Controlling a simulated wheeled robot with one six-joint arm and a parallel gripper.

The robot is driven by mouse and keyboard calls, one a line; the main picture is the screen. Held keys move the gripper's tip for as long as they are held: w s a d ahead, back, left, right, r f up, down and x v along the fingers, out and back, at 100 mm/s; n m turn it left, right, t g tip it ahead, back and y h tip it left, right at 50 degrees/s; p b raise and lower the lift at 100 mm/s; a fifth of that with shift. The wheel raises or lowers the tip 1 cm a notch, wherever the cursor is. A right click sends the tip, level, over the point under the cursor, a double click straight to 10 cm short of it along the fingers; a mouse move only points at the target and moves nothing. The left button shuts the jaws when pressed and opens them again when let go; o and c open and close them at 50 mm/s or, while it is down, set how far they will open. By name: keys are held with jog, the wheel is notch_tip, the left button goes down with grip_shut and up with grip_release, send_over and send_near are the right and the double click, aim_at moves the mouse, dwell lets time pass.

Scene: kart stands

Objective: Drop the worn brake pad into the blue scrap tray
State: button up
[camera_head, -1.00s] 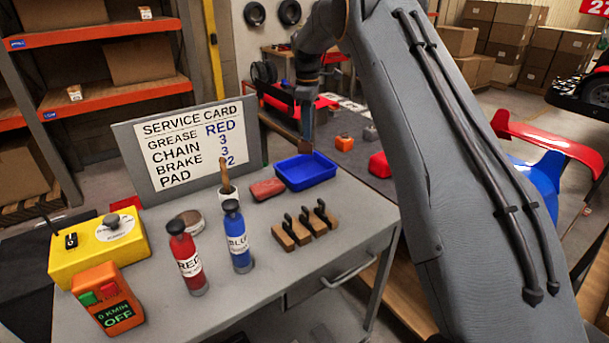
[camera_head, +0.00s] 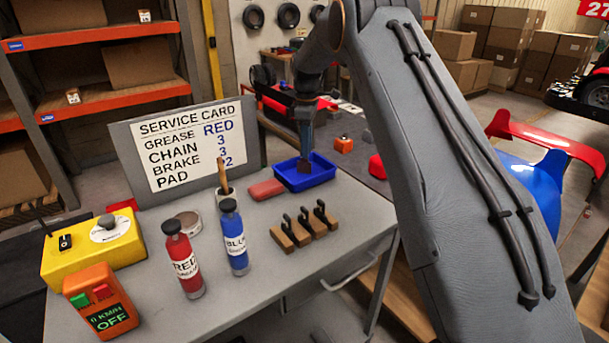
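The blue scrap tray (camera_head: 318,179) stands at the back right corner of the grey bench. My gripper (camera_head: 305,154) points down over the tray from behind. A small dark brown block, which looks like the worn brake pad (camera_head: 304,166), is at its fingertips, low over the tray's left part. The gripper appears shut on it; the fingers are small and dark. I cannot tell whether the block touches the tray floor.
A red block (camera_head: 266,189) lies left of the tray. The service card (camera_head: 187,145) stands behind.

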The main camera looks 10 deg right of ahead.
jog(key=shift+o, duration=0.7)
jog(key=shift+r+b, duration=1.05)
jog(key=shift+r, duration=2.85)
